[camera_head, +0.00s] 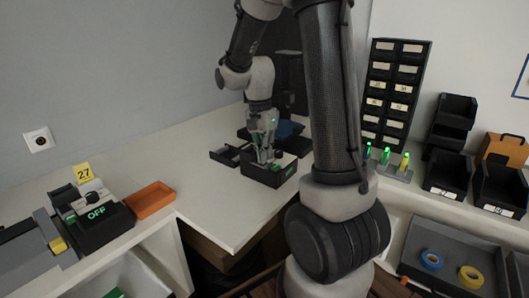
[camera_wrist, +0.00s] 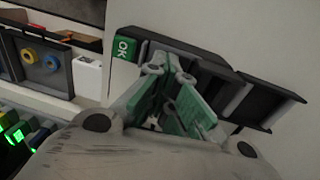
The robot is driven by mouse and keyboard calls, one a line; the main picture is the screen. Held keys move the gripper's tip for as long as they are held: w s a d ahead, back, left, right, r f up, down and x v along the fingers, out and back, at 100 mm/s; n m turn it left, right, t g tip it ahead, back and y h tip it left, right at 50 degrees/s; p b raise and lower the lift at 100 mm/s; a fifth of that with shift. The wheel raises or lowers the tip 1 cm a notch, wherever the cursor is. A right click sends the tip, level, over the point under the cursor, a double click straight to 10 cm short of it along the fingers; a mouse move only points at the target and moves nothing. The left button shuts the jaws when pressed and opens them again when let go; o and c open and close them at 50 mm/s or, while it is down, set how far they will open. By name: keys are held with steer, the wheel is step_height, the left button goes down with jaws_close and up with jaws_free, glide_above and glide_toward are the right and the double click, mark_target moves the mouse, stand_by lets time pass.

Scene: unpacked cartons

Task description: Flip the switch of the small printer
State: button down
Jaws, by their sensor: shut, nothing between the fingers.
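My gripper (camera_head: 266,156) points down at the machine's top. Its green-padded fingers (camera_wrist: 172,68) are shut and empty. They cover part of the machine, so I cannot make out its switch or tell whether they touch it.
Another dark machine (camera_head: 98,219) with a green OFF display and a yellow 27 tag stands at the left. An orange tray (camera_head: 150,199) lies beside it. A black drawer rack (camera_head: 394,92) and black bins stand at the right. The table's middle (camera_head: 205,200) is clear.

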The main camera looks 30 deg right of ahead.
steer(key=shift+a+f, duration=0.1)
steer(key=shift+w+a, duration=0.2)
steer(key=shift+w, duration=0.5)
step_height(320, 180, up, 14)
steer(key=w, duration=0.1)
steer(key=shift+w+a, duration=0.3)
stand_by(0.4)
